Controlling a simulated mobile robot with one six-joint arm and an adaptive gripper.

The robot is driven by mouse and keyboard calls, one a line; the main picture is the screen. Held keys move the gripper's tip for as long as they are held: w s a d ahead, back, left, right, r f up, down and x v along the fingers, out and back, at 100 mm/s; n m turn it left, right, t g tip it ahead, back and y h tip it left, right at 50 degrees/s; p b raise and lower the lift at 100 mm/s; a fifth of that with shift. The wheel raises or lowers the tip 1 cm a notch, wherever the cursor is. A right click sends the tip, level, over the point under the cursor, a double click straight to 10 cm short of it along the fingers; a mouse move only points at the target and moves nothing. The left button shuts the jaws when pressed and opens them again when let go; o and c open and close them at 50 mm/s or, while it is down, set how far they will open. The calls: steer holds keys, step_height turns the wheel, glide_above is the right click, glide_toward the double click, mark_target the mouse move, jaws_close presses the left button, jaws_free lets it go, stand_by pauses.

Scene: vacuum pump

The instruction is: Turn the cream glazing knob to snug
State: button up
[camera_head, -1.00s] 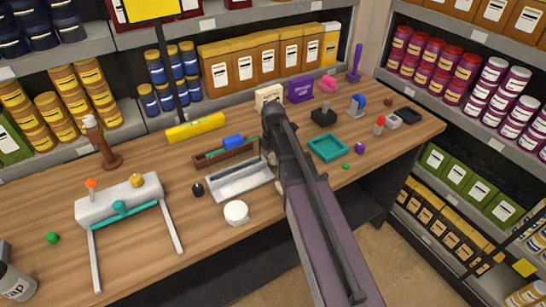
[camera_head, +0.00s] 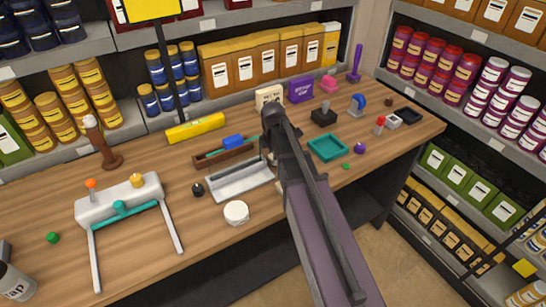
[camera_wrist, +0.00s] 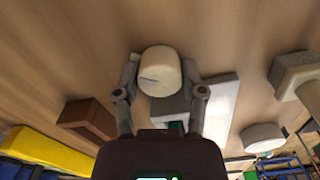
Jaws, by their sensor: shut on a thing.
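The cream knob (camera_wrist: 158,66) is a short round cylinder with a dark line marked on its face, seen in the wrist view. My gripper (camera_wrist: 160,75) is shut on it, one finger on each side. The mark runs nearly crosswise between the fingers, slightly tilted. In the head view my arm covers the knob, and only a small part of my gripper (camera_head: 265,148) shows left of the arm. What the knob is mounted on, and any snug mark, cannot be made out.
A grey tray (camera_head: 240,184), a brown box (camera_head: 210,160) with a blue piece, and a white round puck (camera_head: 236,212) lie left of my arm. A teal tray (camera_head: 327,148) lies to the right. A white frame with legs (camera_head: 105,207) stands at far left.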

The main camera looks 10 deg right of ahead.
steer(key=m, duration=0.3)
steer(key=shift+m, duration=2.3)
steer(key=o, duration=1.1)
steer(key=shift+f, duration=0.1)
steer(key=shift+o, duration=0.2)
steer(key=shift+n, duration=0.4)
